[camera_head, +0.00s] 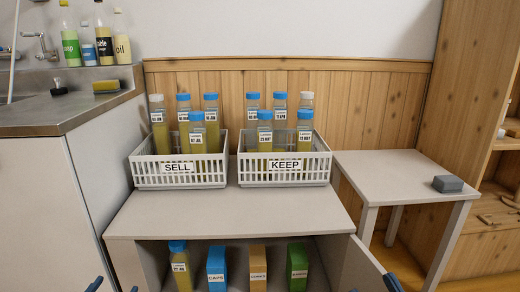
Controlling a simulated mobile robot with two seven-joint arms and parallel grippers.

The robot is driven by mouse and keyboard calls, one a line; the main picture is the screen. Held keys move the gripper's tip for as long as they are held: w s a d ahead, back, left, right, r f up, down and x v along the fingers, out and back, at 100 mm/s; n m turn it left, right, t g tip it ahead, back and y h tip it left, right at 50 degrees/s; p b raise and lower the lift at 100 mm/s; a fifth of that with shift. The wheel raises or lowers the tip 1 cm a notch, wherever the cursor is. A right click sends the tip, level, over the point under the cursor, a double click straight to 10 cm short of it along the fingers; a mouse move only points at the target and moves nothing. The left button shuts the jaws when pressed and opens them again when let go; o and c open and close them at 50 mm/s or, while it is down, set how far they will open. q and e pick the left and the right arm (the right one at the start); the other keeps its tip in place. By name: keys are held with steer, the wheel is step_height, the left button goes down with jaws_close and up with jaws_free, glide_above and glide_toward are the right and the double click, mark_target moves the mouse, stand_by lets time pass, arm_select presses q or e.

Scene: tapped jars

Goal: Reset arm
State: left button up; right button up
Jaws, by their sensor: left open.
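My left gripper (114,286) shows only as two blue fingertips at the bottom edge, spread apart with nothing between them. My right gripper (392,283) shows as one clear blue fingertip at the bottom right, in front of the open cabinet door; the rest is cut off. The SELL crate (205,179) and the KEEP crate (257,180) stand side by side on the cabinet top, well beyond both grippers. Several capped jars of yellowish liquid stand upright in each, including a white-capped jar (159,130) in the SELL crate.
Inside the cabinet are a blue-capped jar (181,268), a blue box (216,268), a tan box (258,268) and a green box (298,267). The cabinet top (225,213) is clear in front. A grey block (447,184) lies on the right side table (400,175).

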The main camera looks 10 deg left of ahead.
arm_select(q)
steer(key=s+d+n+g+h, duration=0.2)
steer(key=d+n+g+h, duration=0.15)
steer(key=d+n, duration=0.7)
steer(key=s+d+r+n+g+h, duration=0.15)
steer(key=s+d+r+h, duration=0.3)
steer(key=d, duration=0.45)
steer(key=s+d+r+n+g+h, duration=0.1)
steer(key=s+d+r+n+h, duration=0.2)
steer(key=d+r+h, duration=0.5)
steer(key=s+d+r+n+h, duration=0.1)
steer(key=s+d+r+n, duration=0.3)
steer(key=s+d+r, duration=0.25)
steer(key=w+r+n+t+y, duration=0.3)
steer(key=w+r+n+t, duration=0.1)
steer(key=r+n+t, duration=0.45)
steer(key=s+a+r+n+g+y+p, duration=0.3)
steer(key=r+n+g+y+p, duration=0.3)
steer(key=p, duration=3.6)
steer(key=shift+a+n+g+y, duration=0.35)
steer(key=shift+a+g+y, duration=0.2)
steer(key=shift+g+y, duration=1.15)
arm_select(e)
steer(key=s+d+r+m+g+h, duration=0.3)
steer(key=d+r+m+g+h, duration=0.2)
steer(key=g+h, duration=0.4)
steer(key=shift+s+r+m, duration=0.15)
steer(key=shift+r+m, duration=0.45)
steer(key=shift+r, duration=0.4)
